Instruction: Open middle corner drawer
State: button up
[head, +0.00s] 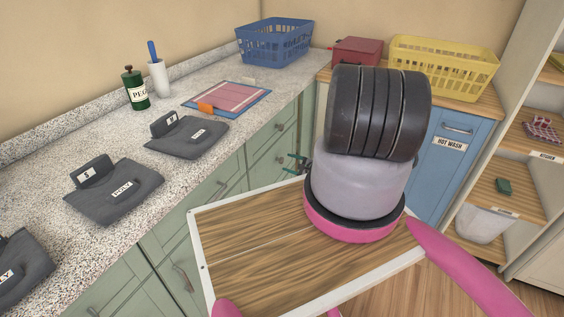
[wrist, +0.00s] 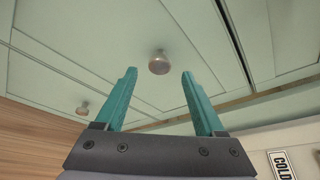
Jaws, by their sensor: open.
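The pale green corner drawers (head: 267,141) are stacked under the counter near the corner and look shut. Round metal knobs show on their fronts, one on the upper drawer (head: 280,127). In the head view my gripper (head: 297,162) is in front of this stack, partly hidden behind my arm. In the wrist view the teal fingers (wrist: 159,76) are open and empty. A round knob (wrist: 159,62) lies between and just beyond the fingertips, not gripped. A second knob (wrist: 82,108) shows lower left on another front. I cannot tell for certain which is the middle drawer's knob.
The speckled counter (head: 110,140) holds dark folded bags (head: 188,136), a green canister (head: 134,90) and a blue basket (head: 275,42). A blue cabinet (head: 462,150) marked HOT WASH and open shelves (head: 520,170) stand right. A COLD label (wrist: 279,165) shows in the wrist view.

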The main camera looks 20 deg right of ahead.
aim_at(283, 161)
jog(key=x, duration=0.5)
grip_shut()
dwell(1.4)
